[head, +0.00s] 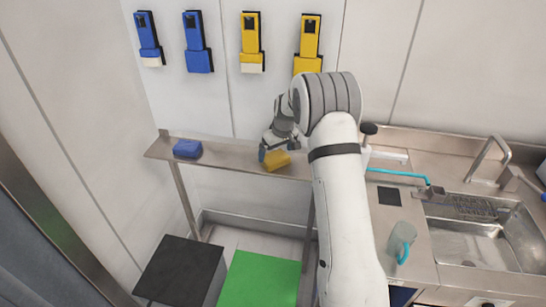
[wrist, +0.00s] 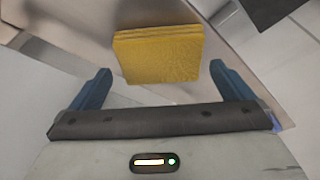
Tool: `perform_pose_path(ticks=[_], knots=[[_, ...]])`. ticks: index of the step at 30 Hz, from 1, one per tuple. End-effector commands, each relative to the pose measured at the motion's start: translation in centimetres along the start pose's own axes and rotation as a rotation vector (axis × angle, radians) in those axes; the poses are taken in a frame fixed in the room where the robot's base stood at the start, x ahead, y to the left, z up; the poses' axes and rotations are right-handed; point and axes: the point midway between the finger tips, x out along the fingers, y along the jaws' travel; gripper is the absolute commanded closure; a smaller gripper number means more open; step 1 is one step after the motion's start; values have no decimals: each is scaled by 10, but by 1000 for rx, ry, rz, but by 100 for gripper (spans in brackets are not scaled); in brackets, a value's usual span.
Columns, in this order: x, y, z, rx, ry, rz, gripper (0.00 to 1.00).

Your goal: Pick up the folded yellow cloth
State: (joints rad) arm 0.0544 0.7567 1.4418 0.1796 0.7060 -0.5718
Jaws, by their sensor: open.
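The folded yellow cloth (head: 277,161) lies on a narrow metal shelf (head: 228,160) against the wall in the head view. In the wrist view the cloth (wrist: 158,55) shows its folded layers along the top edge and sits ahead of the fingers, between their lines. My gripper (wrist: 160,85) is open, with one blue finger on each side and nothing between them. In the head view my gripper (head: 266,152) is right at the cloth, just above or beside it. I cannot tell whether a finger touches the cloth.
A folded blue cloth (head: 187,148) lies at the shelf's left part. Blue and yellow holders (head: 251,42) hang on the wall above. To the right is a counter with a sink (head: 473,244), a tap and a clear mug (head: 401,240). A black box (head: 180,270) and green surface (head: 260,280) are below.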

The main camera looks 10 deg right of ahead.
Motion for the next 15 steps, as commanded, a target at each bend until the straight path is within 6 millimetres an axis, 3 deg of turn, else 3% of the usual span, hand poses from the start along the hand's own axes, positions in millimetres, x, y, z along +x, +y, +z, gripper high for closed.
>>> perform_pose_path(ticks=[6, 13, 15], knots=[[21, 0, 0, 0, -1, 0, 0], [23, 0, 0, 1, 0, 0, 0], [23, 1, 0, 1, 0, 0, 5]])
